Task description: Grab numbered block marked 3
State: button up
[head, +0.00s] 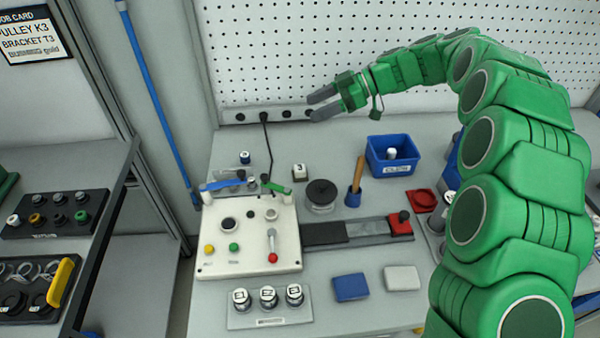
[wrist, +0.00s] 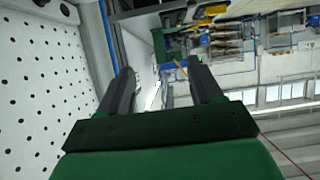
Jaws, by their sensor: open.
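The block marked 3 (head: 299,172) is a small block with a light top bearing the number and a dark lower part. It stands on the bench (head: 350,262) in the head view, between the white control box and a round dark-lidded jar. My gripper (head: 315,106) is open and empty, with two dark fingers pointing left near the pegboard, above and apart from the block. In the wrist view my gripper (wrist: 155,80) shows its two fingers spread apart with nothing between them. The block does not show in the wrist view.
The control box (head: 248,238) stands left of the block, the jar (head: 321,195) right of it. A black cable (head: 268,145) hangs from the power strip (head: 240,116). Bare bench lies around the block.

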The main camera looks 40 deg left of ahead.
send_near(301, 167)
jog(key=s+a, duration=0.3)
jog(key=shift+r, duration=0.25)
notch_tip(301, 167, down, 3)
jog(key=shift+s+a+f, duration=0.1)
jog(key=shift+x, duration=1.35)
jog(key=c, duration=1.2)
